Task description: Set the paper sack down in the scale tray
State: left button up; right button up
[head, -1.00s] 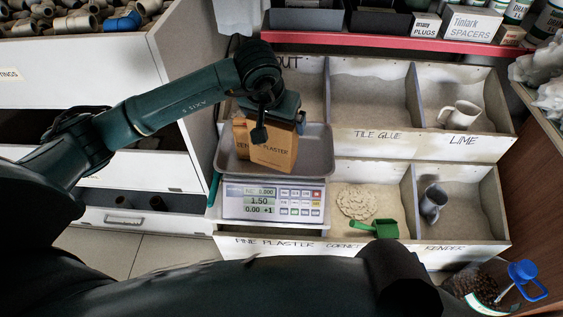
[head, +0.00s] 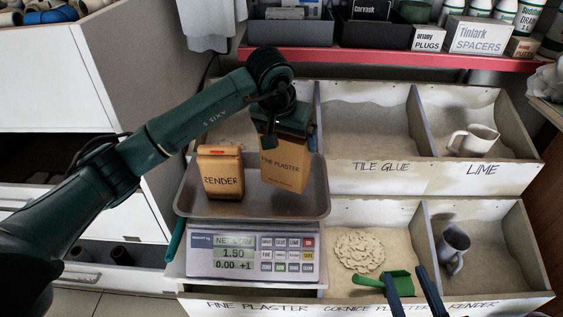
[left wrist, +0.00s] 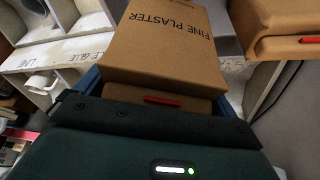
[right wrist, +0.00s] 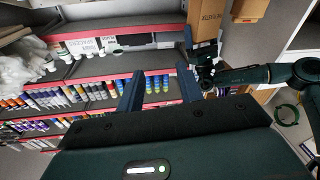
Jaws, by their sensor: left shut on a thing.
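The brown paper sack marked FINE PLASTER (head: 284,168) is in my left gripper (head: 290,132), which is shut on its top. The sack is upright, slightly tilted, over the right part of the grey scale tray (head: 255,205). I cannot tell if its base touches the tray. It fills the middle of the left wrist view (left wrist: 165,45). A second brown sack marked RENDER (head: 221,176) stands in the tray's left part, a small gap away. My right gripper (head: 410,285) is open and empty near the lower front bins.
The scale's display and keypad (head: 250,255) face me below the tray. A red-edged shelf (head: 400,58) runs behind.

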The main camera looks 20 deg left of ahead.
pick_arm(q)
notch_tip(320, 180, down, 4)
jog(key=shift+f+b, duration=0.25)
jog(key=shift+b, duration=0.3)
jog(key=shift+w, duration=0.1)
pick_arm(e)
jog(key=shift+s+a+y, duration=0.1)
jog(key=shift+a+y, duration=0.15)
jog(key=shift+y, duration=0.25)
pick_arm(q)
jog(key=shift+f, duration=0.1)
pick_arm(e)
jog(key=shift+f, duration=0.1)
pick_arm(q)
jog(key=o, duration=1.5)
jog(key=shift+f, duration=0.1)
